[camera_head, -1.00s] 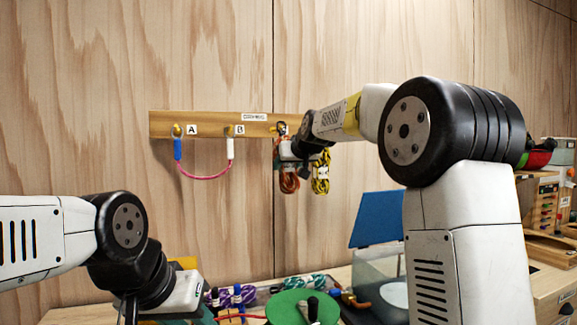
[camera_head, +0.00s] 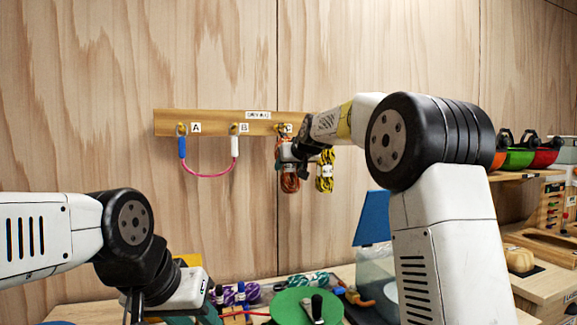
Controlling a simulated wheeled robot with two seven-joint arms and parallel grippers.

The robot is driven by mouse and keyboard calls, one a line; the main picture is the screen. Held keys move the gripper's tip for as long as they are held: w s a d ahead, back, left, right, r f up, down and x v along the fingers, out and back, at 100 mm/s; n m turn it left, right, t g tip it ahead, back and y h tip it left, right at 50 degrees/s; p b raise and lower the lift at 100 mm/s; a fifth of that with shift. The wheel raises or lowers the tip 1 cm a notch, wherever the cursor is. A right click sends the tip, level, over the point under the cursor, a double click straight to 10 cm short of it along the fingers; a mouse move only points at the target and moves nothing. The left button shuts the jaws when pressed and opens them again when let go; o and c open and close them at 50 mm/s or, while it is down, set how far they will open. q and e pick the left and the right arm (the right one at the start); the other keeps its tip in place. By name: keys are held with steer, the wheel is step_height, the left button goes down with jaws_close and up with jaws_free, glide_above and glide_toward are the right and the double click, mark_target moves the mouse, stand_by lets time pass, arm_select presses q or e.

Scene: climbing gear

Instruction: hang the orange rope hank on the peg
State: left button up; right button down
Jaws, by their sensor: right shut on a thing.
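The orange rope hank (camera_head: 290,181) hangs upright at the right part of the wooden peg rail (camera_head: 211,127), just below the brass peg (camera_head: 284,129) with a partly covered label. My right gripper (camera_head: 287,153) is in front of the hank's upper part and shut on it. The gripper hides much of the hank's top, so I cannot tell whether its loop is around the peg. A yellow-and-black rope hank (camera_head: 325,171) hangs just to the right, its top hidden by my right arm. My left gripper (camera_head: 203,312) is low at the bottom edge, its fingertips not clearly visible.
A pink cord (camera_head: 208,175) with blue and white ends hangs from pegs A and B. Below are purple rope (camera_head: 245,292), teal rope (camera_head: 308,280), a green disc (camera_head: 292,307) and a blue-lidded bin (camera_head: 373,218).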

steer(key=shift+r, duration=0.1)
steer(key=c, duration=0.6)
jaws_free()
steer(key=v, duration=0.7)
steer(key=s+d+f+m+g, duration=0.15)
steer(key=s+d+f, duration=0.25)
steer(key=s, duration=0.5)
steer(key=s+d+f+g, duration=0.2)
steer(key=s+d+f, duration=0.3)
steer(key=s, duration=0.4)
steer(key=s+d+f+g, duration=0.1)
steer(key=s+f, duration=0.4)
steer(key=s, duration=0.2)
steer(key=s+f+m+g+h, duration=0.1)
steer(key=s+f, duration=0.4)
steer(key=s, duration=0.2)
steer(key=s+d+f+g, duration=0.1)
steer(key=s+f, duration=0.3)
steer(key=s, duration=0.3)
steer(key=shift+s+d+f+m+h, duration=0.15)
steer(key=shift+d+f+m+h, duration=0.1)
steer(key=shift+d+f+h, duration=0.15)
